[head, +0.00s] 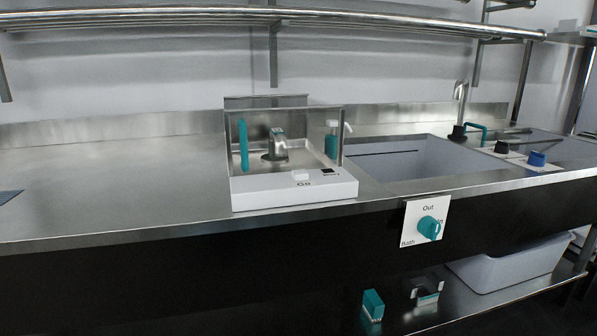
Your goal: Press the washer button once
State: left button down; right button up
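The washer (250,192) is a low white-fronted box with clear or shiny walls, standing near the front edge of the steel counter. On its front ledge is a raised white button (300,175) with the word "Go" printed below it. A small dark label or display (328,171) sits to the right of the button. A teal upright piece, a metal fitting and a teal bottle show in or through the washer. Nothing touches the button. Neither of my grippers is in view.
The steel counter (110,175) is clear left of the washer, except for a dark flat piece at the far left edge. A sink basin (410,165) lies right of it. A teal knob (428,227) on a white plate is below. A steel rail (180,17) runs above.

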aim_at(297, 174)
jog(key=i+j+z, duration=0.15)
jog(key=j, duration=0.2)
jog(key=i+j+z, duration=0.2)
jog(key=j, duration=0.2)
jog(key=i+j+z, duration=0.15)
jog(key=j, duration=0.3)
jog(key=i+j+z, duration=0.2)
jog(key=j, duration=0.2)
jog(key=j+z, duration=0.15)
jog(key=j, duration=0.3)
